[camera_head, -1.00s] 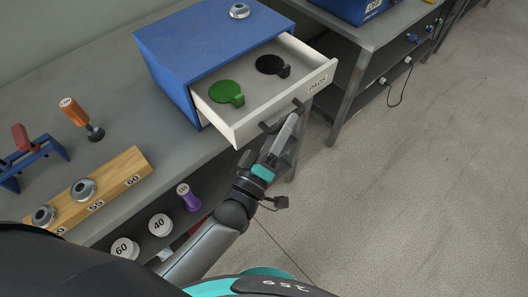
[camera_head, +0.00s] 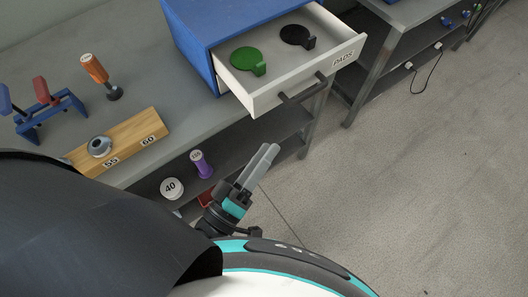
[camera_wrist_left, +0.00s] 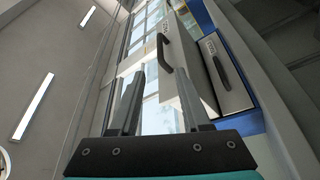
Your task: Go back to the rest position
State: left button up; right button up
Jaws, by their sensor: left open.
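My left gripper (camera_head: 267,153) is open and empty, in front of and below the open drawer, apart from its handle. In the left wrist view its two fingers (camera_wrist_left: 157,75) stand apart with nothing between them. The white drawer (camera_head: 262,98) labelled PADS is pulled out of the blue cabinet (camera_head: 200,45). Its dark handle (camera_head: 303,88) is free; a drawer front with a handle (camera_wrist_left: 165,52) also shows in the left wrist view. A green pad (camera_head: 246,58) and a black pad (camera_head: 296,36) lie in the drawer. My right gripper is not in view.
The grey bench holds a wooden block (camera_head: 133,138) with a metal ring, an orange-handled tool (camera_head: 94,68) and a blue stand (camera_head: 50,116). A purple piece (camera_head: 201,163) and a white disc marked 40 (camera_head: 172,188) sit on the lower shelf. The floor (camera_head: 430,180) at right is clear.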

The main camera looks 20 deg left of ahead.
pick_arm(q)
jog(key=shift+f, duration=0.1)
dwell(0.3)
jog(key=s+a+f+m+g+y+b, duration=0.1)
jog(key=a+f+m+g, duration=0.15)
jog(key=f, duration=0.65)
jog(key=s+a+f+m+g+y, duration=0.1)
jog(key=s+f+m+g, duration=0.15)
jog(key=f, duration=0.65)
jog(key=a+f+m+g+y+b, duration=0.15)
jog(key=f+g, duration=0.25)
jog(key=f, duration=0.5)
jog(key=s+a+f+m+g+y, duration=0.1)
jog(key=s+a+f+m+g, duration=0.1)
jog(key=s+f, duration=0.5)
jog(key=s+a+f+m+g+y, duration=0.1)
jog(key=s+a+f+g+y, duration=0.1)
jog(key=s+a+f+g, duration=0.2)
jog(key=s+f+g, duration=0.3)
jog(key=s+f, duration=0.1)
jog(key=s, duration=0.4)
jog(key=shift+a+f+m, duration=0.2)
jog(key=shift+f+m, duration=0.05)
jog(key=shift+m, duration=0.1)
